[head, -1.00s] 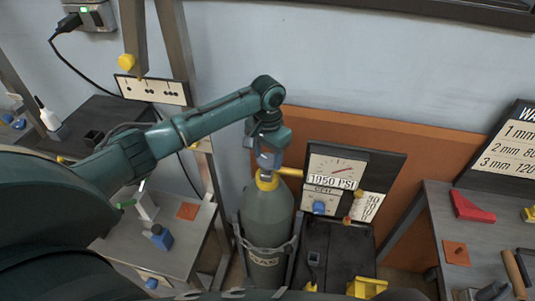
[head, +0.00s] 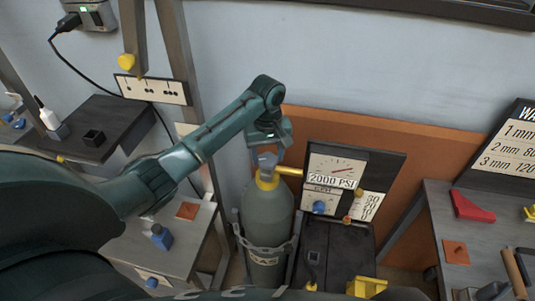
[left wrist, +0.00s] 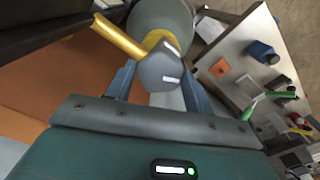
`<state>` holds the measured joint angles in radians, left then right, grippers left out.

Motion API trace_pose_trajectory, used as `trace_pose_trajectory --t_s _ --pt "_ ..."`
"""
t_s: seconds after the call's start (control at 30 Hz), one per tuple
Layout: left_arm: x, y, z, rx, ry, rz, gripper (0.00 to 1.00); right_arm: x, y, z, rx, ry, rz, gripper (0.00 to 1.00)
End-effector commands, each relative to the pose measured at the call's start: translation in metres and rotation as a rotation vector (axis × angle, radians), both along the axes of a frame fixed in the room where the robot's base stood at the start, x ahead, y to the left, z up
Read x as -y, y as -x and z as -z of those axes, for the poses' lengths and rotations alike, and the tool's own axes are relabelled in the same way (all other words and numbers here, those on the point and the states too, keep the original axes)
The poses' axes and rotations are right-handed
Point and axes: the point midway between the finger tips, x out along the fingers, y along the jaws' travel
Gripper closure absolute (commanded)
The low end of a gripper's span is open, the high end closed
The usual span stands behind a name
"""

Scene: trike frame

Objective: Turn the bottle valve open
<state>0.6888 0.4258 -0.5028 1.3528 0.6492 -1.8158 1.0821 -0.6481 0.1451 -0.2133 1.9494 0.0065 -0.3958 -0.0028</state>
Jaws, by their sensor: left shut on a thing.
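The grey-green gas bottle (head: 268,216) stands upright in a metal holder, with a yellow collar (head: 267,180) at its neck. A yellow pipe (head: 290,171) runs right from the neck. The grey bottle valve (left wrist: 160,70), with white marks, sits on top between the two blue fingers of my left gripper (left wrist: 158,86). In the head view my left gripper (head: 267,155) comes down on the valve from above and is shut on it, largely hiding it. My right gripper is in neither view.
A gauge panel (head: 336,166) reading 2000 PSI stands right of the bottle, above a black cabinet (head: 335,240). A grey workbench (head: 442,215) is at right. A small table (head: 185,240) with a blue block (head: 160,237) is at left.

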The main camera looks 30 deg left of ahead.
Motion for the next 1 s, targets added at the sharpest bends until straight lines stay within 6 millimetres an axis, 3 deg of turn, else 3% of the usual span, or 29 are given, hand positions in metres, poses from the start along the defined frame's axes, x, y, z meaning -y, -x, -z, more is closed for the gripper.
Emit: trace_pose_trajectory --t_s 1.0 --pt "-0.0008 -0.0009 -0.0016 0.003 -0.001 -0.925 0.71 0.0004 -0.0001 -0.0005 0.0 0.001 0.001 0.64"
